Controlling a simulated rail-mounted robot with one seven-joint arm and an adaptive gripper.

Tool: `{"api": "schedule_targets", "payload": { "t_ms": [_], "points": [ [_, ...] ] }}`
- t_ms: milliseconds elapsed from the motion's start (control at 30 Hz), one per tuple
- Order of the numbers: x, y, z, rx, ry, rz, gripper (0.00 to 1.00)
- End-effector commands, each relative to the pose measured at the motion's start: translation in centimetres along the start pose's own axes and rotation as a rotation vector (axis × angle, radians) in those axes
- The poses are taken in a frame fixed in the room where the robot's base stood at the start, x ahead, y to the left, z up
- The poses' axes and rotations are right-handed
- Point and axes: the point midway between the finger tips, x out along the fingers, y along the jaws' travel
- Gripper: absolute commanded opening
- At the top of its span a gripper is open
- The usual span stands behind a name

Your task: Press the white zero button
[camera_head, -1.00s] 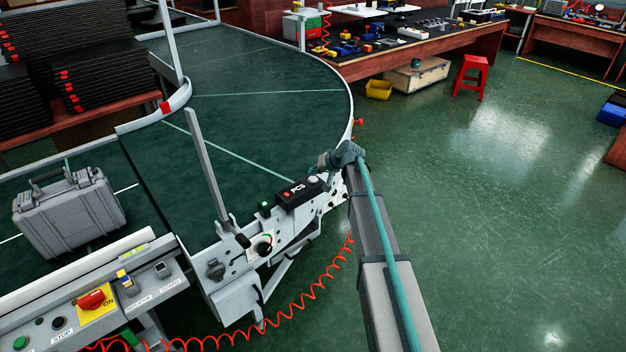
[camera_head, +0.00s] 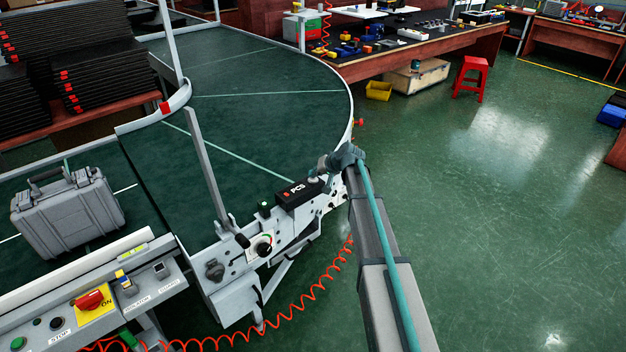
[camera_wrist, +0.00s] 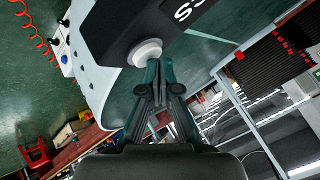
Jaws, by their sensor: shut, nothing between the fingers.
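The white button (camera_wrist: 145,52) is a round knob on the black PCS box (camera_head: 298,192), which is mounted on the conveyor's side. In the wrist view the button is just beyond my fingertips, and the fingers cover its lower right edge. My gripper (camera_wrist: 152,68) is shut and empty. In the head view my gripper (camera_head: 320,171) is right at the right end of the box, just over the button, and mostly hides it. I cannot tell whether the fingertips touch the button.
A rotary dial (camera_head: 263,246) and a green button (camera_head: 264,207) are left of the box. An upright grey bar (camera_head: 207,170) stands on the conveyor's edge. A red coiled cable (camera_head: 300,308) hangs below.

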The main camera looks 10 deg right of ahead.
Motion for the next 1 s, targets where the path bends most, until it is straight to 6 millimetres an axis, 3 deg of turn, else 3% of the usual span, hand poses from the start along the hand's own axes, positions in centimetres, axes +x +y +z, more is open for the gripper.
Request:
{"api": "schedule_targets", "payload": {
  "t_ms": [667,1000],
  "points": [
    [0.32,0.23,0.26,0.0,-0.001,0.0,0.0],
    [-0.55,-0.41,-0.41,-0.001,0.001,0.0,0.0]
  ]
}}
